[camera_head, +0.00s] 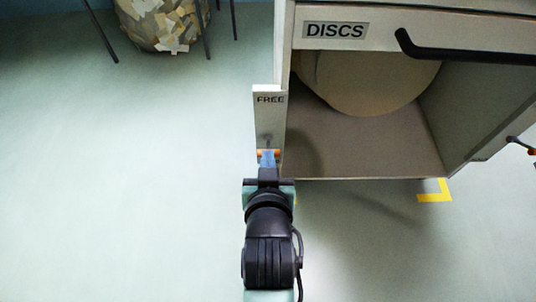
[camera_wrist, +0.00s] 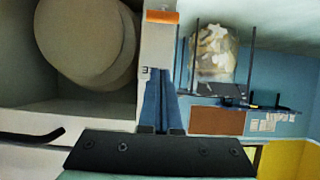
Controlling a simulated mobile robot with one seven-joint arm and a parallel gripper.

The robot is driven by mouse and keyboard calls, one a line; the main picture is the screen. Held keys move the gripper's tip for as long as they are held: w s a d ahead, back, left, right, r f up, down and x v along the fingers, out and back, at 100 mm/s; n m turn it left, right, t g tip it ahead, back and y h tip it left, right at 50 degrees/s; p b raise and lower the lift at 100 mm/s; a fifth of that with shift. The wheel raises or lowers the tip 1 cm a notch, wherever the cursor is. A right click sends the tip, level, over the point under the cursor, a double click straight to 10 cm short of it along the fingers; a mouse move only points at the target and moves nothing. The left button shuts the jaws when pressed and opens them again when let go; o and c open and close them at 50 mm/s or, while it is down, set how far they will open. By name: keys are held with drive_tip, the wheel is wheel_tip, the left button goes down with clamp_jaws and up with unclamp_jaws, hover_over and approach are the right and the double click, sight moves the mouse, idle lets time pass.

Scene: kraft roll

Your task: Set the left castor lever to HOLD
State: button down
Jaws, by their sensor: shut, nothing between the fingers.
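The left castor lever's pale plate (camera_head: 269,105) stands at the cabinet's left front edge, with FREE printed near its top. An orange lever end (camera_head: 277,152) shows on both sides of my gripper's blue fingertips (camera_head: 268,154). The fingers are shut with nothing between them. In the wrist view the shut blue fingers (camera_wrist: 161,85) point along the pale plate (camera_wrist: 155,45), and an orange piece (camera_wrist: 162,17) lies beyond their tips. I cannot tell whether the fingers touch the lever. No HOLD marking is visible; my gripper and arm cover the plate's lower part.
The cabinet bears a DISCS label (camera_head: 336,30) and a black handle (camera_head: 465,50); a large round disc (camera_head: 370,85) sits inside. A second orange-tipped lever (camera_head: 531,151) is at the far right. A bin of scraps (camera_head: 163,20) stands at the back left. The left floor is clear.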

drive_tip(key=b, duration=0.5)
hover_over(268, 147)
drive_tip(key=s, duration=0.3)
drive_tip(key=f, duration=0.4)
drive_tip(key=shift+w+f, duration=0.2)
drive_tip(key=shift+f, duration=0.15)
drive_tip(key=shift+s+f+b, duration=0.35)
drive_tip(key=shift+f+b, duration=0.15)
drive_tip(key=shift+f, duration=0.35)
drive_tip(key=shift+s+f+b, duration=0.3)
drive_tip(key=shift+f+b, duration=0.2)
drive_tip(key=shift+f, duration=0.3)
drive_tip(key=shift+f, duration=0.1)
